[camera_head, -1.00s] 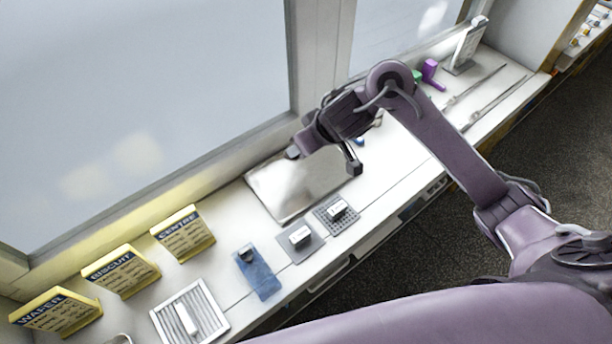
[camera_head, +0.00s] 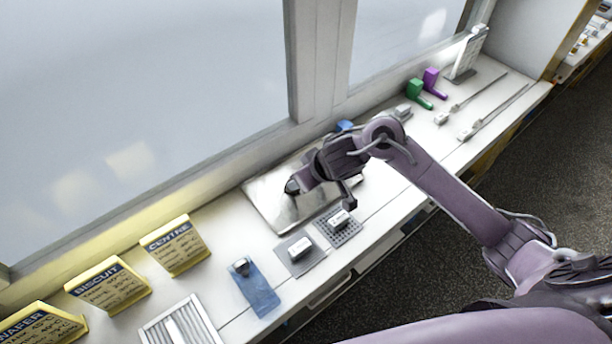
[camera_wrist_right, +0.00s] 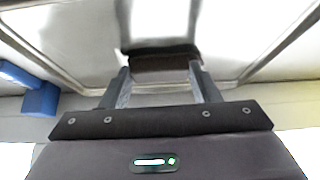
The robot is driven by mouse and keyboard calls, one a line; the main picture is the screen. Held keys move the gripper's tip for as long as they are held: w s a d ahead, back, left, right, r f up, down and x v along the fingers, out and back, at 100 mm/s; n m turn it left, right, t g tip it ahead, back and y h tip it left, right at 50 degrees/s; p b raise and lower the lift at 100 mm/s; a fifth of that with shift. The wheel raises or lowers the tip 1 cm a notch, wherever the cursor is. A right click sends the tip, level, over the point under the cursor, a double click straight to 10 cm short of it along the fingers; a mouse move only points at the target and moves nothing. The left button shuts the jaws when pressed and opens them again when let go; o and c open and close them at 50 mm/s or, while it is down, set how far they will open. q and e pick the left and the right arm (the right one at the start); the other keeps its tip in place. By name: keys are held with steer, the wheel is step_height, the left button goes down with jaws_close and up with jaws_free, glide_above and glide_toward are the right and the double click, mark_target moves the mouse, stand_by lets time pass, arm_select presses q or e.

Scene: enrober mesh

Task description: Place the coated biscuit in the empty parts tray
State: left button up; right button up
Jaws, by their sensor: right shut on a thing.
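My right gripper (camera_head: 322,196) is over the shiny metal tray (camera_head: 262,205) beside the window wall. In the right wrist view, the right gripper (camera_wrist_right: 160,82) is shut on a dark brown block, the coated biscuit (camera_wrist_right: 165,63), held between its two fingertips. The metal tray (camera_wrist_right: 95,30) fills most of that view behind the biscuit, and its raised rim shows on both sides. No other piece is visible on it. The biscuit is hidden by the gripper in the head view. Whether it touches the tray I cannot tell. My left gripper is not in view.
In front of the tray are a grey pad (camera_head: 300,262) and a perforated grey mat (camera_head: 345,235), each bearing a small white-topped block. Green (camera_head: 418,92) and purple (camera_head: 433,80) items stand right.

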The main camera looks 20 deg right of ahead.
steer(key=shift+f, duration=0.2)
steer(key=o, duration=0.8)
steer(key=shift+s+r, duration=0.15)
steer(key=shift+r, duration=0.45)
steer(key=p+v, duration=0.4)
steer(key=v, duration=0.7)
steer(key=shift+s, duration=0.15)
